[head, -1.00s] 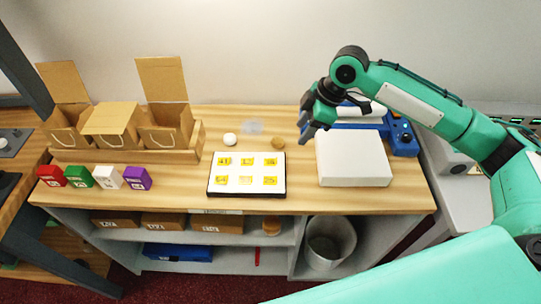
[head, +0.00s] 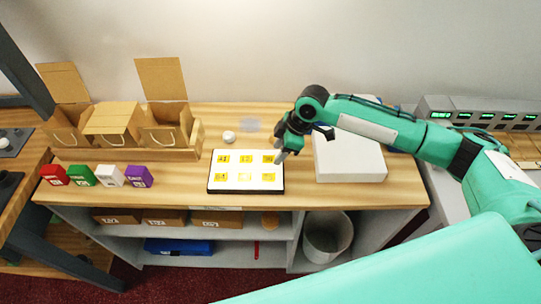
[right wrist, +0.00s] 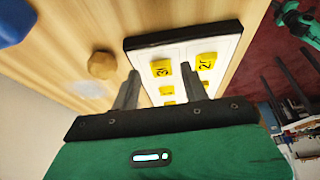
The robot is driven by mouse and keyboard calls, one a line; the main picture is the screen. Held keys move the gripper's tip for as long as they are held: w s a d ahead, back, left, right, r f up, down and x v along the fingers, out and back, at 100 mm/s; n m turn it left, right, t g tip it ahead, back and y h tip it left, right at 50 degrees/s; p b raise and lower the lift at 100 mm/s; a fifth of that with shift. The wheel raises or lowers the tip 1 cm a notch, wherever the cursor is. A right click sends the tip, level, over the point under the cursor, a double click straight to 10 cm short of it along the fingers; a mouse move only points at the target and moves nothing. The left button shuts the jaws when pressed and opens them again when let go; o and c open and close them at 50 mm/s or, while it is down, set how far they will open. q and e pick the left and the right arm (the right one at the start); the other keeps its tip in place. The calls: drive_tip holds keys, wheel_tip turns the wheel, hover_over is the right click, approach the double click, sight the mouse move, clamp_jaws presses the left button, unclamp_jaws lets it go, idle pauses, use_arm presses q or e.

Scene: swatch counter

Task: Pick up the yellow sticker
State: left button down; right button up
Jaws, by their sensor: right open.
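Several yellow stickers with dark marks lie in two rows on a white board with a black edge (head: 233,169). One is the back-right yellow sticker (head: 271,160); I cannot tell which sticker the task means. My right gripper (head: 282,157) is at the board's back-right corner, close to that sticker, and hides part of the edge. In the right wrist view its open, empty fingers (right wrist: 148,74) point at the board, with a yellow sticker (right wrist: 161,68) seen between and beyond the tips. A second yellow sticker (right wrist: 206,61) is to the right. My left gripper is not in view.
A white box (head: 349,158) stands right of the board. A white round piece (head: 229,137) lies behind it, and a brown knob (right wrist: 101,65) shows in the right wrist view. Small coloured boxes (head: 110,175) and open cardboard boxes (head: 114,124) stand left.

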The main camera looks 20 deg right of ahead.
drive_tip(key=shift+a+f, duration=0.2)
drive_tip(key=shift+f, duration=0.5)
drive_tip(key=c, duration=0.8)
drive_tip(key=shift+c, duration=0.2)
drive_tip(key=shift+r, duration=0.15)
wheel_tip(320, 180, up, 24)
drive_tip(key=p, duration=0.2)
drive_tip(key=shift+p, duration=0.35)
